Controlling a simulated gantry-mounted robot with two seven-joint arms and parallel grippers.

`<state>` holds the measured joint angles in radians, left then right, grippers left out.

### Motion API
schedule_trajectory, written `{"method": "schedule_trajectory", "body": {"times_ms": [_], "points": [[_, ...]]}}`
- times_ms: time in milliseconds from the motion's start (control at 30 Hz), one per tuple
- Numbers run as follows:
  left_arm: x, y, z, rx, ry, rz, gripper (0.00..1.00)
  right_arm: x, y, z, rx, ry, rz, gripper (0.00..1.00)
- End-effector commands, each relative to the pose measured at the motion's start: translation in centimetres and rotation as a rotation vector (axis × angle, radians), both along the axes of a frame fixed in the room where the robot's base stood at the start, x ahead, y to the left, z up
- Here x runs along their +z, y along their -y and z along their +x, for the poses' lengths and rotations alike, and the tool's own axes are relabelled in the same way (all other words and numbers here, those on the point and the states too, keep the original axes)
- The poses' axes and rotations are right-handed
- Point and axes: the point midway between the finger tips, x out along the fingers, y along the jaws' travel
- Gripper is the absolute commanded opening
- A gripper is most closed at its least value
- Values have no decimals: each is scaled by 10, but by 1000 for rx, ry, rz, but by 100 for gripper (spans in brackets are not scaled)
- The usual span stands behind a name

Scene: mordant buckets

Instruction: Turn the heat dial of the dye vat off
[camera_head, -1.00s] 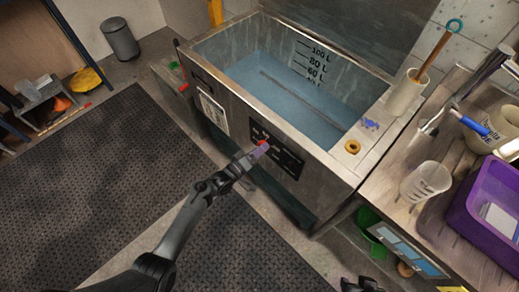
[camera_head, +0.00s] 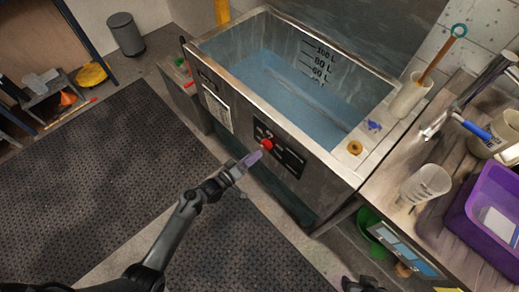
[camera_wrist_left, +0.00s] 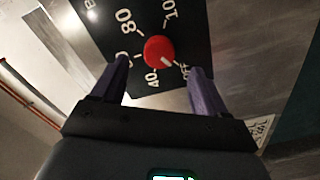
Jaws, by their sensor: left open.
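The dye vat (camera_head: 345,178) is a steel tank with bluish liquid. On its front is a black control panel (camera_head: 292,162) with the red heat dial (camera_head: 267,145). In the left wrist view the red dial (camera_wrist_left: 159,50) sits on a black scale with 40, 80, 100 and OFF. Its white mark points to the lower right, toward OFF. My left gripper (camera_head: 255,157) is just in front of the dial, apart from it. In the left wrist view its two purple fingers (camera_wrist_left: 159,80) are spread and empty, with the dial beyond the gap. My right gripper (camera_head: 362,284) shows only as a dark piece at the bottom edge.
A worktop to the right holds a white measuring jug (camera_head: 425,184) and a purple crate (camera_head: 470,225). A brass ring (camera_head: 355,148) and a holder with a wooden-handled tool (camera_head: 410,96) stand on the vat's rim. Dark mats (camera_head: 100,180) cover clear floor at left.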

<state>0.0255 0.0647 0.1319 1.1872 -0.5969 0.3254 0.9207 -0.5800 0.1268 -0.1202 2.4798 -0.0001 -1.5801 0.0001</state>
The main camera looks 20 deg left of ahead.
Motion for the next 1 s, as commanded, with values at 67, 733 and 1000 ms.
{"method": "schedule_trajectory", "body": {"times_ms": [67, 733, 1000], "points": [[1, -6, -14, 1, -2, 1, 74, 5, 0, 0, -1, 0, 1, 43], [0, -21, -45, 0, 1, 0, 74, 10, -2, 0, -7, 0, 11, 43], [-7, -20, -52, 0, -14, 0, 74, 10, -2, 0, -6, 0, 8, 43]]}}
